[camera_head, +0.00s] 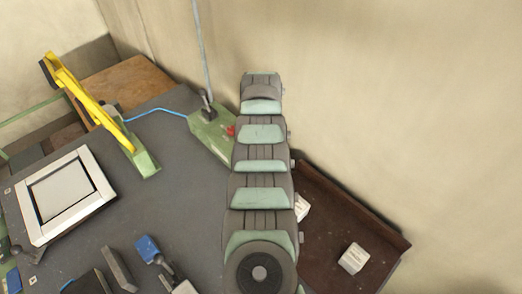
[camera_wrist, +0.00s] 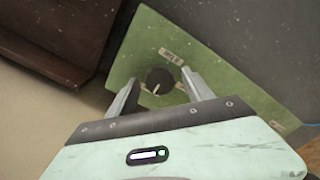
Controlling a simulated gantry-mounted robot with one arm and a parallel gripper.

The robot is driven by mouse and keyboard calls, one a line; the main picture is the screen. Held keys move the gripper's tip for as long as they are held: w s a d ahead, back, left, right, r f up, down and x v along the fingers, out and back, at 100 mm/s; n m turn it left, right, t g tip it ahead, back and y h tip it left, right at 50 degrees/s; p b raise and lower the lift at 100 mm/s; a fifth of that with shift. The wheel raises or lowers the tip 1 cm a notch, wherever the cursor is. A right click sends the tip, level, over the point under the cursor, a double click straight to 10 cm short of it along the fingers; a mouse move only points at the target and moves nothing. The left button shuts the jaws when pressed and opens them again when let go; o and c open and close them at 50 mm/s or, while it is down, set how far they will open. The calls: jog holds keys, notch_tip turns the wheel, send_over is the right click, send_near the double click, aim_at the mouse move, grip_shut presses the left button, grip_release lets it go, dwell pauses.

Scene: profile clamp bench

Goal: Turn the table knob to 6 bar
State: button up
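The table knob is a small round black knob (camera_wrist: 159,81) with a pale pointer line, set on a green plate (camera_wrist: 205,65) in the wrist view. Small pale labels sit around it on the plate; their text is too small to read surely. My gripper (camera_wrist: 158,88) is open, with its two grey fingers on the left and right of the knob. I cannot tell whether the fingers touch it. In the head view the green plate (camera_head: 207,135) shows beside my arm, and my arm hides my gripper and the knob.
A brown tray (camera_head: 340,215) with white blocks (camera_head: 354,258) lies right of my arm. A yellow-handled clamp (camera_head: 90,105), a framed panel (camera_head: 62,195) and blue-ended tools (camera_head: 148,248) are on the grey table. A blue hose (camera_head: 160,112) runs to the green plate.

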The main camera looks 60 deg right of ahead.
jog(key=shift+r, duration=0.1)
notch_tip(320, 180, up, 11)
dwell(0.6)
dwell(0.4)
